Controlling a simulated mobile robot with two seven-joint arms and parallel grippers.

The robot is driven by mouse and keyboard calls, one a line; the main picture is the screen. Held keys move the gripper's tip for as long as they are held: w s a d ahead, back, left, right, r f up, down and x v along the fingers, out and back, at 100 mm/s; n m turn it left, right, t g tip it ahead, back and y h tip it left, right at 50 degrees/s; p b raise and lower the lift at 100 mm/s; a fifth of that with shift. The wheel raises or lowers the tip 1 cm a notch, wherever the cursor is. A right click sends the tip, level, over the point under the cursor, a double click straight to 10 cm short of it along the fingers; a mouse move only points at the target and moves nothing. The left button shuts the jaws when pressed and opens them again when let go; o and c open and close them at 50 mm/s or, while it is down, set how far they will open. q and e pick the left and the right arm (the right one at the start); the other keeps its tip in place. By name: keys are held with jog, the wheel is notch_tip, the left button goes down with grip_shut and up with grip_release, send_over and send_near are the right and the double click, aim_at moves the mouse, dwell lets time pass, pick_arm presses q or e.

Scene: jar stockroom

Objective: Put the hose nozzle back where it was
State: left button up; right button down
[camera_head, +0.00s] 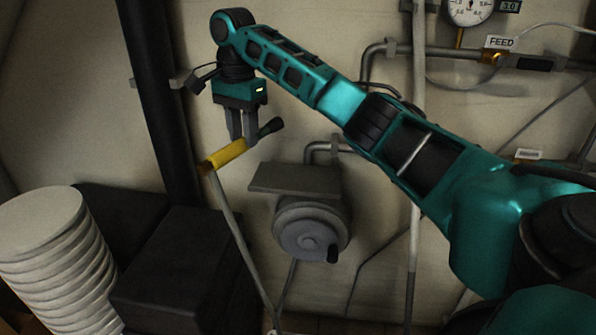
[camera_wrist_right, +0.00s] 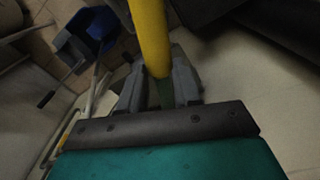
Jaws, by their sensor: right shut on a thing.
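The hose nozzle (camera_head: 228,154) has a yellow body and a dark, flared end pointing up and to the right. My right gripper (camera_head: 243,138) is shut on it from above and holds it in the air, tilted, left of the wall reel. A pale hose (camera_head: 236,232) hangs from its lower left end toward the floor. In the right wrist view, the yellow nozzle (camera_wrist_right: 150,38) rises between the fingers (camera_wrist_right: 160,92), with a dark green part between them. My left gripper is out of view. I cannot tell which spot the nozzle came from.
A grey round reel (camera_head: 310,230) is on the wall under a flat grey plate (camera_head: 296,178). A black post (camera_head: 160,100) stands behind the gripper. Dark boxes (camera_head: 170,275) and stacked white discs (camera_head: 55,255) fill the lower left. A pipe labelled FEED (camera_head: 500,43) and a gauge (camera_head: 468,8) are upper right.

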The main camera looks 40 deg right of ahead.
jog(key=d+r+m+p, duration=0.6)
jog(key=d+r+m, duration=0.1)
jog(key=d+m, duration=0.6)
jog(key=f, duration=1.5)
jog(key=shift+s, duration=0.3)
jog(key=shift+f, duration=2.4)
jog(key=shift+f, duration=0.15)
jog(key=c, duration=0.8)
grip_release()
